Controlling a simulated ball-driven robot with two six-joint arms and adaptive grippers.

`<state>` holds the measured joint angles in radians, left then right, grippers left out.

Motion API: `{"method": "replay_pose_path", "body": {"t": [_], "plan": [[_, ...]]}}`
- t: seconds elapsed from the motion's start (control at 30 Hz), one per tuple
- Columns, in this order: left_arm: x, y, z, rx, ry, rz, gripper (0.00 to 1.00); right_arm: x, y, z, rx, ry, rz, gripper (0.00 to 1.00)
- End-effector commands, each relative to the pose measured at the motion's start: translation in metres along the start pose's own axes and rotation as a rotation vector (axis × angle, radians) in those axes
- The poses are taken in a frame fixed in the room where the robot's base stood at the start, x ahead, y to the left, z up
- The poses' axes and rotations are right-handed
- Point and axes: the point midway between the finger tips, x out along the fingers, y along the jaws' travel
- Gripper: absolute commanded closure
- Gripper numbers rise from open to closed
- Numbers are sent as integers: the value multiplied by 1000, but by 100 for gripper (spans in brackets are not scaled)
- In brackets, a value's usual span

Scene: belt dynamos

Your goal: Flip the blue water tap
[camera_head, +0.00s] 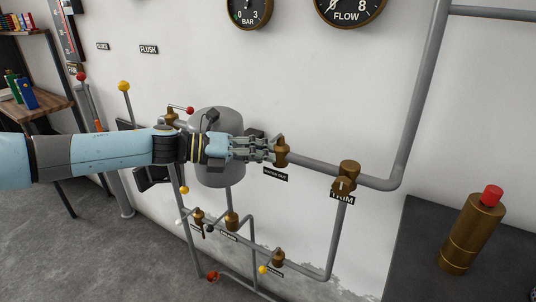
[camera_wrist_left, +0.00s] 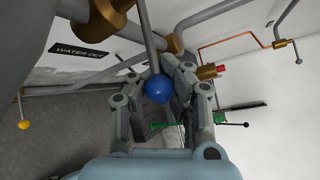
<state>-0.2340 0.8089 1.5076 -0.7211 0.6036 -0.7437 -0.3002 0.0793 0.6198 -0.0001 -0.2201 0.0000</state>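The blue water tap's round blue knob (camera_wrist_left: 159,90) sits on the end of a grey lever in the left wrist view. The lever runs up to a brass valve body (camera_wrist_left: 108,18) beside the WATER OUT label (camera_wrist_left: 80,51). In the head view that brass valve (camera_head: 282,152) is at the right end of my left gripper (camera_head: 264,149), and the blue knob is hidden. In the left wrist view my left gripper (camera_wrist_left: 158,84) is open, with one finger on each side of the knob. Gaps show beside it; I cannot tell whether either finger touches it. My right gripper is not in view.
A grey tank (camera_head: 220,172) stands behind my left arm. Grey pipes with a brass TRIM valve (camera_head: 347,175) run right along the wall. A brass bottle (camera_head: 472,232) with a red cap stands on the dark surface at right.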

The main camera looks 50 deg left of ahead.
Motion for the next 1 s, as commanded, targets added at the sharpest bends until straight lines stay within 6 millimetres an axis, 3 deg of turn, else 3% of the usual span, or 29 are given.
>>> {"method": "replay_pose_path", "body": {"t": [0.17, 0.5, 0.83, 1.0], "plan": [[-2, 0, 7, 1, -9, 7, 100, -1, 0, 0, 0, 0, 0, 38], [-1, 0, 5, 2, -7, 6, 54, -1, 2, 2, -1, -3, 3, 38], [-3, 1, 3, 2, -5, 5, 52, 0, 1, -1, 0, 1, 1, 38], [-20, 2, 2, 2, -1, 8, 52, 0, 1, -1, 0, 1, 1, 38]]}}
